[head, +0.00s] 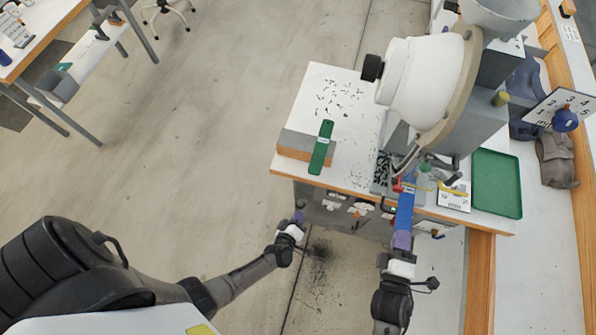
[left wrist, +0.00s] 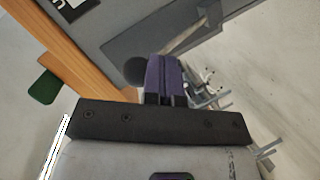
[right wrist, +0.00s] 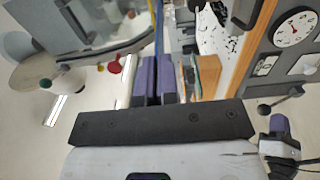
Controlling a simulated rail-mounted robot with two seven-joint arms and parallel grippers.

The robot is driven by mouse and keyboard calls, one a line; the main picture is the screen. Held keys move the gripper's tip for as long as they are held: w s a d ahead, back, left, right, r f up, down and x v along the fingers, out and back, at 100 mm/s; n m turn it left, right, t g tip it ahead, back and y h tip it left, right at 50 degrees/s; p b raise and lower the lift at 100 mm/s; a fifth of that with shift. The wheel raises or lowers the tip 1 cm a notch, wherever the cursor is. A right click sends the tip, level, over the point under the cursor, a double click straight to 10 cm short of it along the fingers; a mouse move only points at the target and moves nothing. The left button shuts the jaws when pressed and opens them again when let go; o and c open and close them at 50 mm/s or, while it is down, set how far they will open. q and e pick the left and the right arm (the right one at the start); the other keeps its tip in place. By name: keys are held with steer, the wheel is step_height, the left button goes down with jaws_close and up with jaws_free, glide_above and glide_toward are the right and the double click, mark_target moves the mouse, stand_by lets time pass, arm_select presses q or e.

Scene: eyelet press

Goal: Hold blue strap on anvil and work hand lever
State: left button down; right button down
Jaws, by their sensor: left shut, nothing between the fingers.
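The blue strap (head: 405,208) runs from my right gripper (head: 402,238) up to the base of the press (head: 425,85). Its far end lies at the anvil area, where the press head hides the contact. My right gripper's purple fingers (right wrist: 156,80) are closed around the strap's near end. My left gripper (head: 298,217) is shut and empty, low in front of the bench. In the left wrist view, its purple fingertips (left wrist: 163,75) are beside a rod lever's dark ball knob (left wrist: 136,71); I cannot tell whether they touch. The lever knob (right wrist: 264,108) also shows in the right wrist view.
A green tray (head: 497,183) lies to the right. A dial gauge (right wrist: 294,29) is on the grey front panel. Floor left of the bench is clear.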

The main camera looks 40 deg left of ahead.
arm_select(q)
steer(key=shift+w+a+r, duration=0.3)
steer(key=shift+w+r, duration=0.05)
steer(key=shift+w, duration=0.3)
stand_by(1.3)
steer(key=shift+s+d+f, duration=0.1)
steer(key=shift+s, duration=0.05)
steer(key=shift+s+d+f, duration=0.25)
steer(key=shift+s+f, duration=0.05)
steer(key=shift+s, duration=0.25)
steer(key=shift+s+d+f, duration=0.2)
steer(key=shift+s+f, duration=0.05)
steer(key=shift+s, duration=0.3)
steer(key=shift+s+d+f, duration=0.25)
steer(key=shift+s+f, duration=0.05)
steer(key=shift+s, duration=0.25)
steer(key=shift+s+d+f, duration=0.3)
steer(key=shift+s+f, duration=0.1)
steer(key=shift+s, duration=0.25)
steer(key=shift+s+d+f, duration=0.3)
steer(key=shift+s+f, duration=0.05)
steer(key=shift+s, duration=0.35)
steer(key=shift+s+d+f, duration=0.3)
steer(key=shift+s+f, duration=0.1)
steer(key=shift+s, duration=0.25)
stand_by(0.3)
steer(key=v, duration=1.2)
